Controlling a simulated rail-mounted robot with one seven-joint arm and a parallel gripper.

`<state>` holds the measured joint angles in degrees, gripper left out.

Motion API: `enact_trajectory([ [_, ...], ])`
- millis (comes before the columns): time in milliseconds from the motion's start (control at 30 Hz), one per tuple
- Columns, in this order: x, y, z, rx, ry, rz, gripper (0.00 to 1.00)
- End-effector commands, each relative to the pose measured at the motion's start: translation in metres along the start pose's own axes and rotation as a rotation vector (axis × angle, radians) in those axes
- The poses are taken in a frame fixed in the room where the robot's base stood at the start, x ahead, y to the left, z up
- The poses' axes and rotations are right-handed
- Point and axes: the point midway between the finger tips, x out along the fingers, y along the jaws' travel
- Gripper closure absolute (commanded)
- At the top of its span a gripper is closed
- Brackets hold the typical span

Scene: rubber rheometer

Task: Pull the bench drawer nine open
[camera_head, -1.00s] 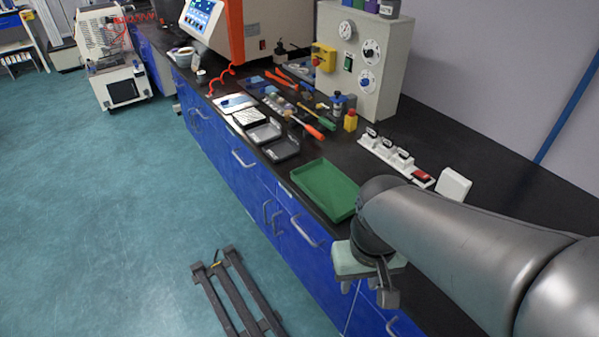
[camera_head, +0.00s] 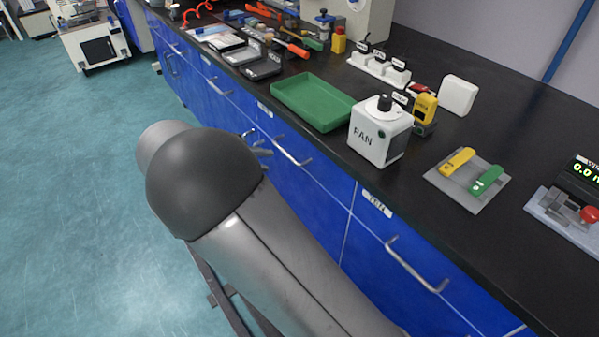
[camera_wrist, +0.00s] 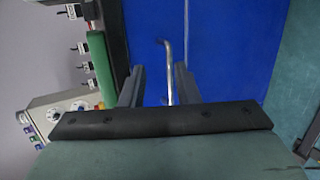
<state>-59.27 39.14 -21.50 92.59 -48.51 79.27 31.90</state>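A blue drawer front (camera_wrist: 225,50) with a silver bar handle (camera_wrist: 168,75) fills much of the wrist view. My gripper (camera_wrist: 157,85) is open, with one dark finger on each side of the handle's line; whether they touch it cannot be told. In the head view my gripper (camera_head: 258,147) shows only partly past my arm, close to the drawer handle (camera_head: 292,152) below the green tray. The drawer looks closed. Its number cannot be read. Another blue drawer with a bar handle (camera_head: 417,266) is to the right, also closed.
The black bench top holds a green tray (camera_head: 313,102), a white fan box (camera_head: 380,132), a plate with yellow and green levers (camera_head: 467,180) and a power strip (camera_head: 379,68). A dark slatted frame (camera_head: 222,296) lies on the teal floor, where much room is free.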

Motion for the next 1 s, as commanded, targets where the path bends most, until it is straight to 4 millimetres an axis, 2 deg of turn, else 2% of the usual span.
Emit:
enact_trajectory([
  [33, -0.014, -0.031, -0.018, 0.001, 0.052, 0.080, 0.71],
  [100, -0.034, -0.046, -0.033, 0.015, 0.106, 0.162, 0.71],
  [200, -0.053, -0.058, -0.044, 0.032, 0.157, 0.230, 0.71],
  [333, -0.055, -0.059, -0.048, 0.038, 0.173, 0.255, 0.71],
  [467, -0.039, -0.054, -0.051, 0.037, 0.171, 0.254, 0.71],
  [1000, 0.072, -0.027, -0.069, 0.036, 0.170, 0.250, 0.71],
])
